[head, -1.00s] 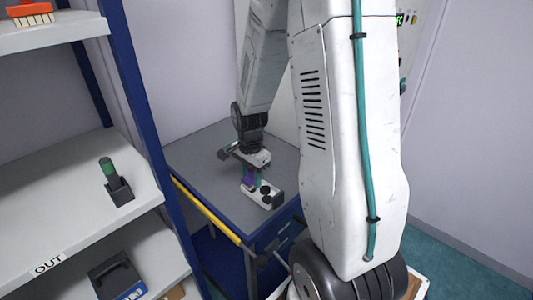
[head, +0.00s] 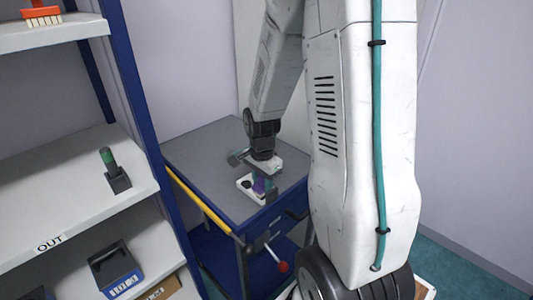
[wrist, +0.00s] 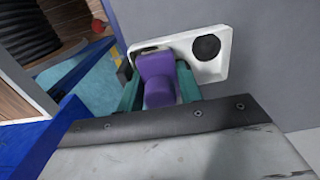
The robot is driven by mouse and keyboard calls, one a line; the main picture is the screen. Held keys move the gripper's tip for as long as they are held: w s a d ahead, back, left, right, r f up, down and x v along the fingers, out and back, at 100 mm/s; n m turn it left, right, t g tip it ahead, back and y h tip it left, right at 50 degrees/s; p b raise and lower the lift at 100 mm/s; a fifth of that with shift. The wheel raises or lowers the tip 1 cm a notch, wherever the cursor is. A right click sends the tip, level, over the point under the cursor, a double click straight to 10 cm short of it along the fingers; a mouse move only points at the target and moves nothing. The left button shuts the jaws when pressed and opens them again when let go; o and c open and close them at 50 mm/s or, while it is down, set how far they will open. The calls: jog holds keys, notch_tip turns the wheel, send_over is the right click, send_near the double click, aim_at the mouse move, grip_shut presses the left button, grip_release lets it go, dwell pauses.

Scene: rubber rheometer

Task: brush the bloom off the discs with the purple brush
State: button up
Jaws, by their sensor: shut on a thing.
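My gripper (head: 259,184) is shut on the purple brush (wrist: 157,80), low over the grey cart top. In the wrist view its teal fingers (wrist: 158,92) stand on both sides of the brush. The brush overlaps the left part of a white tray (wrist: 222,72). One black disc (wrist: 206,47) shows in the right part of the tray. I cannot tell whether the brush touches a disc.
The cart top (head: 205,155) is clear left of the tray, with a yellow rail (head: 200,198) on its edge. A shelf at left holds an orange brush (head: 42,14), a green-topped item in a dark holder (head: 116,178) and a dark bin (head: 115,268).

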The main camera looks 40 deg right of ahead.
notch_tip(320, 180, up, 12)
jog(key=shift+w+f, duration=0.1)
jog(key=shift+f, duration=0.1)
dwell(0.7)
